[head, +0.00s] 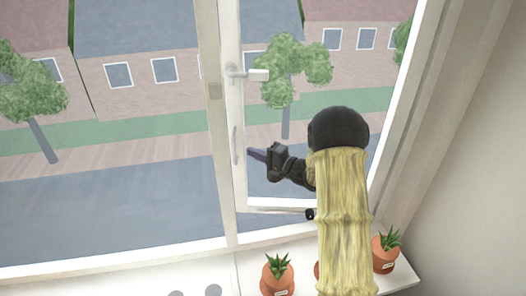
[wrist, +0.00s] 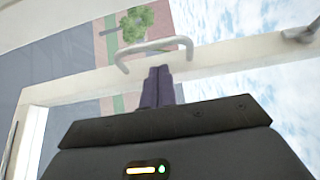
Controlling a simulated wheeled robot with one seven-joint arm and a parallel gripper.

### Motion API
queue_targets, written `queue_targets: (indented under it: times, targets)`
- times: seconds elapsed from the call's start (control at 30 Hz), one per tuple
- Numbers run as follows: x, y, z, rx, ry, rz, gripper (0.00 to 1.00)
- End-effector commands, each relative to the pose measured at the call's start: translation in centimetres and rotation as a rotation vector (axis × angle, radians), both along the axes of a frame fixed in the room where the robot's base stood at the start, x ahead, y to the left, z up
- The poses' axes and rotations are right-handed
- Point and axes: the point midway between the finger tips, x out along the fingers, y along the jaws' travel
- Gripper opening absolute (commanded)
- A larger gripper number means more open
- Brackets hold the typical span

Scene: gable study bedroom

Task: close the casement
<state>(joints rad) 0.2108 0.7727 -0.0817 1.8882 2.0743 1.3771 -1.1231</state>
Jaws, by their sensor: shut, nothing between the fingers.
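The casement (head: 275,206) is a white-framed glazed sash in the right half of the window. It looks ajar, its bottom rail set off from the outer frame. A lever handle (head: 257,75) sticks out from its left stile. A slim bow-shaped pull (head: 235,146) sits lower on that stile, and this pull also shows in the wrist view (wrist: 153,45). My gripper (head: 251,152) is shut and empty, its purple fingertips close to the pull. In the wrist view the fingertips (wrist: 159,70) lie just below the pull's bar; I cannot tell whether they touch it.
Potted succulents in terracotta pots stand on the white sill, one at the left (head: 278,274) and one at the right (head: 386,252); another is mostly hidden behind my arm. A window stay (head: 290,212) runs along the casement's bottom. A mullion (head: 214,110) stands left of the casement.

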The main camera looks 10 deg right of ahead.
Motion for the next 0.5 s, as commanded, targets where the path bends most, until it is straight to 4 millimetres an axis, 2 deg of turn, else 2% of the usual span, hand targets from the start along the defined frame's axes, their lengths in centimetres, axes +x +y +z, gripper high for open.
queue_targets:
  times: [0.03,0.23,0.5]
  targets:
    - [0.6,0.8,0.5,0.001,0.002,0.003,0.0]
    - [2.8,2.8,0.4,-0.001,0.001,0.003,0.0]
    - [3.8,3.7,0.0,-0.001,-0.001,0.0,0.0]
